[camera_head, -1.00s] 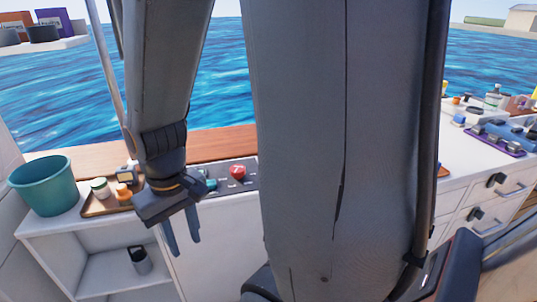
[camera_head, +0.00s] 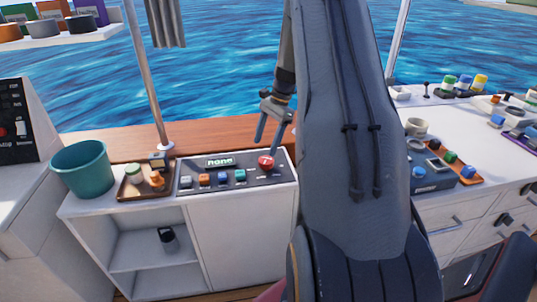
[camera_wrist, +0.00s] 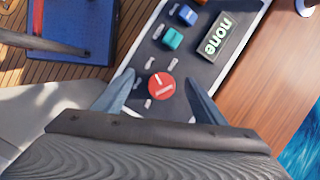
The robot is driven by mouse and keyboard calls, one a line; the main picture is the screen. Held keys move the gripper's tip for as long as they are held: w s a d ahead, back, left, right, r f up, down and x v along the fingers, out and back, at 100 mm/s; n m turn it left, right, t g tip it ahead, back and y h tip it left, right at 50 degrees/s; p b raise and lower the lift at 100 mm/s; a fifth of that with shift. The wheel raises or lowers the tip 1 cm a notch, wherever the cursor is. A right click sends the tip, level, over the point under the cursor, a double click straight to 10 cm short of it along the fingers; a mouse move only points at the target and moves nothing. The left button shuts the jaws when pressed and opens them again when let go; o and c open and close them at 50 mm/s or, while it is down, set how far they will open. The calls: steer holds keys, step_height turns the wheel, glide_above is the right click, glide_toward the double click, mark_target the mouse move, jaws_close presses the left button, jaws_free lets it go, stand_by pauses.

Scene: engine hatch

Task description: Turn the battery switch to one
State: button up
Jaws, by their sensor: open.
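The battery switch is a round red knob (camera_head: 266,162) at the right end of a dark switch panel (camera_head: 205,188) on the white cabinet. In the wrist view the red knob (camera_wrist: 161,86) has a white pointer line and small light labels around it, too small to read. The panel's display (camera_head: 220,162) reads "none"; it also shows in the wrist view (camera_wrist: 217,36). My gripper (camera_head: 272,138) is open above the panel's right end. In the wrist view my gripper's fingers (camera_wrist: 160,92) appear on either side of the knob, with no visible contact.
Several coloured switches (camera_head: 222,178) line the panel left of the knob. A tray (camera_head: 130,192) with small items and a teal bucket (camera_head: 82,169) stand further left. A metal pole (camera_head: 152,75) rises behind the tray. A white counter with more devices lies to the right.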

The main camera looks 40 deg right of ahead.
mark_target(267, 159)
steer(key=f, duration=0.2)
steer(key=d+f+m+p, duration=0.1)
steer(key=f, duration=0.2)
steer(key=w+f+m+p, duration=0.1)
steer(key=f, duration=0.2)
steer(key=shift+d+f+y, duration=0.2)
steer(key=shift+d+y, duration=0.05)
steer(key=shift+y, duration=0.05)
steer(key=c, duration=1)
